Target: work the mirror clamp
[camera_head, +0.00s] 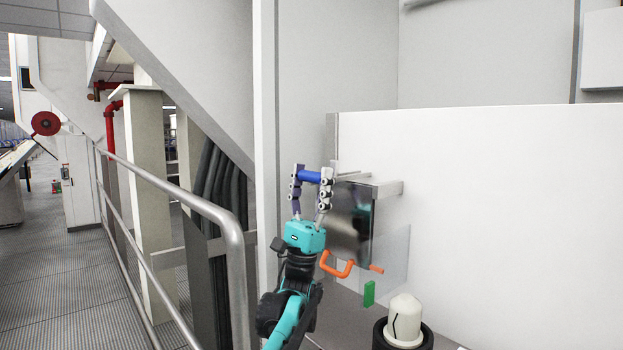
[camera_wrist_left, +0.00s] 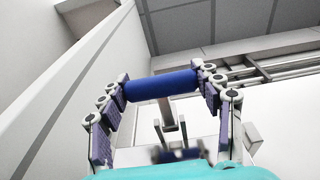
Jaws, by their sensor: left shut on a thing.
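A dark, mirror-like panel (camera_head: 352,222) hangs below a grey bracket (camera_head: 388,188) at the left end of a white wall. A short blue bar (camera_head: 312,176) is between the fingers of my left gripper (camera_head: 311,178), beside the upper left of the panel. In the left wrist view the blue bar (camera_wrist_left: 160,86) spans from one fingertip to the other, and the gripper (camera_wrist_left: 161,88) is shut on it. I cannot tell which part the bar is joined to. An orange handle (camera_head: 337,267) sticks out below the panel. My right gripper is not in view.
A green block (camera_head: 369,293) and a white cone-shaped cap (camera_head: 404,320) in a black ring stand at lower right. A second orange piece (camera_head: 376,268) is near the panel. A metal handrail (camera_head: 190,200) and walkway are at left.

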